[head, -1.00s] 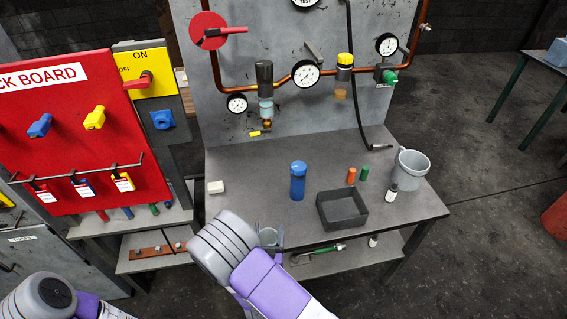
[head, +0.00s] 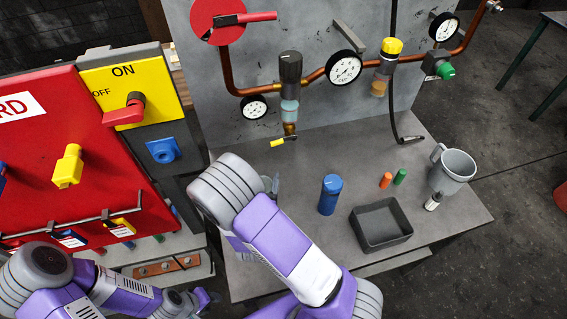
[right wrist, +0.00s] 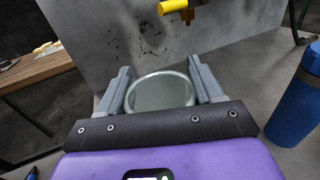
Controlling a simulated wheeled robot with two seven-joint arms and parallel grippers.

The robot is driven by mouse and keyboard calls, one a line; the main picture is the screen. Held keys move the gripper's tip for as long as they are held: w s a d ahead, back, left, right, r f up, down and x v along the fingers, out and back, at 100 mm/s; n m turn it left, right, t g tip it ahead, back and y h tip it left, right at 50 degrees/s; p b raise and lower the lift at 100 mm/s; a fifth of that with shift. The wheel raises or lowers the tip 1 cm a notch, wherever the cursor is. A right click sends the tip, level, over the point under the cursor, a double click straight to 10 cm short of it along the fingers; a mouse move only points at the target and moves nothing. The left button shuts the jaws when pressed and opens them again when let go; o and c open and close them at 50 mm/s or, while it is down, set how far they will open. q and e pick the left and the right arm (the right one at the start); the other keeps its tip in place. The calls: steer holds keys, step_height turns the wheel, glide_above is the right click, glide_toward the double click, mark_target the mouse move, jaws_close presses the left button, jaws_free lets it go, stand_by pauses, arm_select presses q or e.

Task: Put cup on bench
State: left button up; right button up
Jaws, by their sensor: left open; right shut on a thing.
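The cup (right wrist: 160,90) is grey and round-rimmed, and sits between the fingers of my right gripper (right wrist: 160,72), which is shut on it. In the head view my right wrist hides the cup, and only a bit of that gripper (head: 272,184) shows, over the left part of the bench. The bench (head: 330,150) has a grey top and a tall back panel. I cannot tell whether the cup touches the bench top. My left gripper (head: 206,298) is open and empty at the lower left, beside the bench.
A blue bottle (head: 330,195) stands right of my right gripper. A dark tray (head: 381,225), orange and green cylinders, and a grey mug (head: 453,171) stand further right. Pipes and a yellow-handled valve (head: 278,143) are behind. The red lock board (head: 60,140) is at left.

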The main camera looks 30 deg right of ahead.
steer(key=d+r+m+g+h+b, duration=0.2)
steer(key=d+r+m+g+h, duration=0.15)
steer(key=d, duration=0.35)
steer(key=d+r+m+g+h+b, duration=0.2)
steer(key=d+r+m+g+h, duration=0.15)
steer(key=d, duration=0.25)
step_height(320, 180, down, 14)
steer(key=g+b, duration=0.1)
steer(key=b, duration=0.3)
steer(key=shift+y, duration=0.4)
steer(key=w+d+b, duration=0.1)
steer(key=w, duration=0.3)
steer(key=w+d+b, duration=0.1)
steer(key=w, duration=0.3)
steer(key=w+d+f+b, duration=0.1)
steer(key=w, duration=0.3)
steer(key=shift+d+f, duration=0.1)
steer(key=shift+d, duration=0.25)
